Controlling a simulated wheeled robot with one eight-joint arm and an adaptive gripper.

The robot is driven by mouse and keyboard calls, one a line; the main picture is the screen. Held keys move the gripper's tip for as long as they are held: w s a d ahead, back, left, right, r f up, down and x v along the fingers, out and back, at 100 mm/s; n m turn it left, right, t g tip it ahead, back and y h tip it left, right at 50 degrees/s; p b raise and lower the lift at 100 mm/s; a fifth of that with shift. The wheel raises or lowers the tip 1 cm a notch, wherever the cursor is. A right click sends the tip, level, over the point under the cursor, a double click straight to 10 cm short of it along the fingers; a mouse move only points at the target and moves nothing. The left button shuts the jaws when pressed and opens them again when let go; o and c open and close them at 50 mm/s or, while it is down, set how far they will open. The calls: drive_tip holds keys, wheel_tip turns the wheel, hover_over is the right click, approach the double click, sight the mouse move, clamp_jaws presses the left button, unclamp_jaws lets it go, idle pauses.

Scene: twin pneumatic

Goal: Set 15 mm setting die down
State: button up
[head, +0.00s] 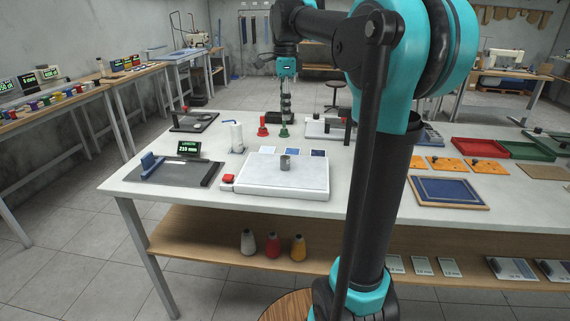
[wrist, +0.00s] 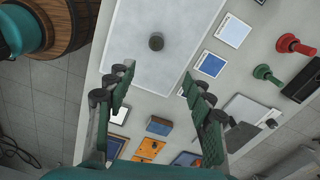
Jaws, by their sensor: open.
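A small grey metal cylinder, which looks like the setting die (head: 285,163), stands upright on the white slab (head: 255,182); no size mark is readable. In the wrist view the die (wrist: 156,42) is a dark round shape on the slab (wrist: 185,15), beyond my fingertips. My gripper (wrist: 157,82) is open with nothing between its fingers. It is apart from the die. In the head view my gripper (head: 286,104) hangs above the bench, behind the die in the picture.
A red-handled tool (head: 262,127) and a green-handled tool (head: 283,130) stand behind the slab. A blue-and-white card (head: 319,153), a green display (head: 188,149) and a white roll (head: 237,137) are nearby. Orange plates (head: 447,163) and a blue tray (head: 448,191) lie right of my arm.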

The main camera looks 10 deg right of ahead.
hover_over(285, 157)
drive_tip(key=w, duration=0.1)
wheel_tip(285, 157, down, 10)
drive_tip(key=shift+d+f, duration=0.1)
drive_tip(key=shift+f, duration=0.15)
drive_tip(key=shift+s+f, duration=0.2)
drive_tip(key=shift+f, duration=1.25)
drive_tip(key=shift+s+f, duration=0.2)
drive_tip(key=shift+f, duration=1.25)
clamp_jaws()
